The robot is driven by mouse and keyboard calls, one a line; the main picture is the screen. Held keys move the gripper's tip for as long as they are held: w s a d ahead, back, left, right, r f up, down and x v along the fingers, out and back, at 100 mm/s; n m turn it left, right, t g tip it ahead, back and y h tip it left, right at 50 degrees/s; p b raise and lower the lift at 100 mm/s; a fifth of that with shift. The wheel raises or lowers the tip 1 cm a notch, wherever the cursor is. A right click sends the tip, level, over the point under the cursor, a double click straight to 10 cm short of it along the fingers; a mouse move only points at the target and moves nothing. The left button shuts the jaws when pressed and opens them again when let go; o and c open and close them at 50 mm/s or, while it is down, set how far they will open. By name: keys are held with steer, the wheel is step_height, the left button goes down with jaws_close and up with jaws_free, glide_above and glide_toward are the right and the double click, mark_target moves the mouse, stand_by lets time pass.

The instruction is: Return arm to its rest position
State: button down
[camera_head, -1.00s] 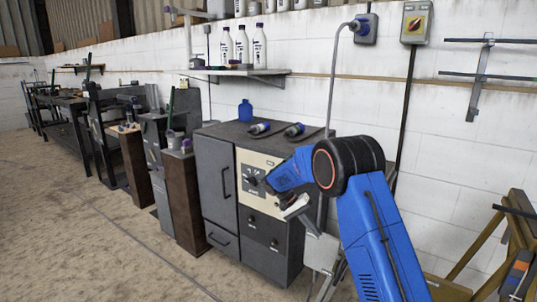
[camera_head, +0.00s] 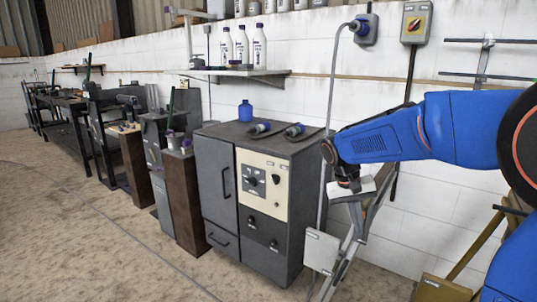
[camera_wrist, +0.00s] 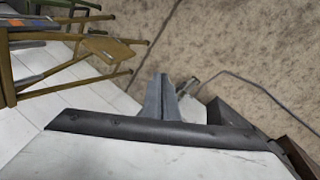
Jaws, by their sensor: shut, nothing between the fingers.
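My blue arm reaches in from the right of the head view. My gripper (camera_head: 358,222) hangs from its end, pointing down, in front of the white wall and to the right of the grey cabinet. In the wrist view the grey fingers of my gripper (camera_wrist: 162,98) are together, with nothing between them. The gripper is clear of the cabinet front.
The grey cabinet (camera_head: 217,185) has a cream control panel (camera_head: 263,181) with dark knobs. A pale box (camera_head: 321,250) stands low beside it. Wooden trestles (camera_wrist: 100,48) show in the wrist view. Open floor (camera_head: 80,225) lies at the left.

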steer(key=s+d+n+t+y, duration=0.2)
steer(key=s+t, duration=0.3)
steer(key=s, duration=2.3)
steer(key=shift+s+f+y, duration=0.15)
steer(key=shift+f+y, duration=0.3)
steer(key=shift+y, duration=0.35)
